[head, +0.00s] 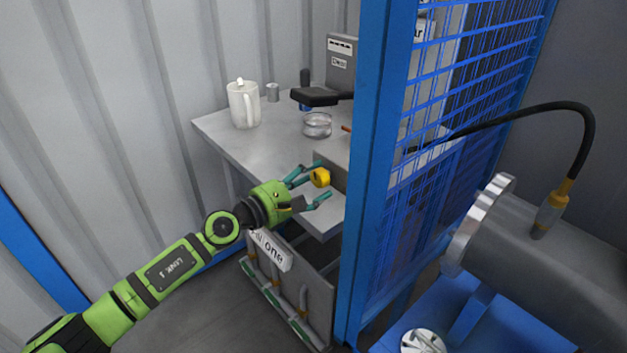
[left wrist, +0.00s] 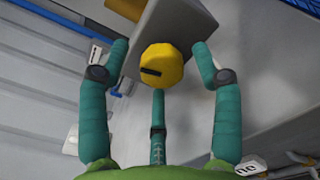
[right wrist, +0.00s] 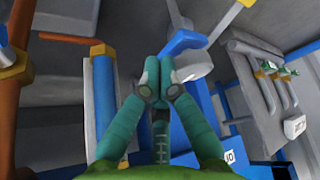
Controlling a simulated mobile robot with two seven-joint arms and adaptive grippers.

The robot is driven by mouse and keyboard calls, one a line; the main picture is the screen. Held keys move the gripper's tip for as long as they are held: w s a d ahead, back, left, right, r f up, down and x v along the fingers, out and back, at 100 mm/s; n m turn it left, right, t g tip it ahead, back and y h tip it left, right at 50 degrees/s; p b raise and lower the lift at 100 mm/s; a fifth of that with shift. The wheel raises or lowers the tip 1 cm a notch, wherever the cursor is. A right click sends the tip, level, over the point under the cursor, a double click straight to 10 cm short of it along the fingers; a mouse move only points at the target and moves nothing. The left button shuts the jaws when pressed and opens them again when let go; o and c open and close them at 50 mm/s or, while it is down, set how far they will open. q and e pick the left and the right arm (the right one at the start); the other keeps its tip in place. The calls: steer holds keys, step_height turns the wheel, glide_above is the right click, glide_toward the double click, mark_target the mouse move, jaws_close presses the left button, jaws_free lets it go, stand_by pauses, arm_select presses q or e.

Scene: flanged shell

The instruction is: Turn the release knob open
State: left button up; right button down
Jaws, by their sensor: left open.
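The yellow release knob (head: 320,177) sits on the front of a grey box (head: 336,150) at the table's edge. In the left wrist view the knob (left wrist: 162,66) is faceted, with a dark mark on its face. My left gripper (head: 326,181) is open in front of it, with fingers spread to either side. In the left wrist view (left wrist: 160,55) gaps show between the knob and the two outer fingers, and the third finger is below it. My right gripper (right wrist: 158,65) shows only in its own wrist view, fingertips together and nothing visible between them.
The grey table (head: 240,140) bears a white jug (head: 243,104), a glass dish (head: 317,124) and a dark-topped device (head: 341,65). A blue post (head: 378,150) and mesh panel (head: 450,110) stand close to the right of the knob. A grey flanged shell (head: 540,260) lies at right.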

arm_select(q)
steer(key=shift+w+d, duration=0.2)
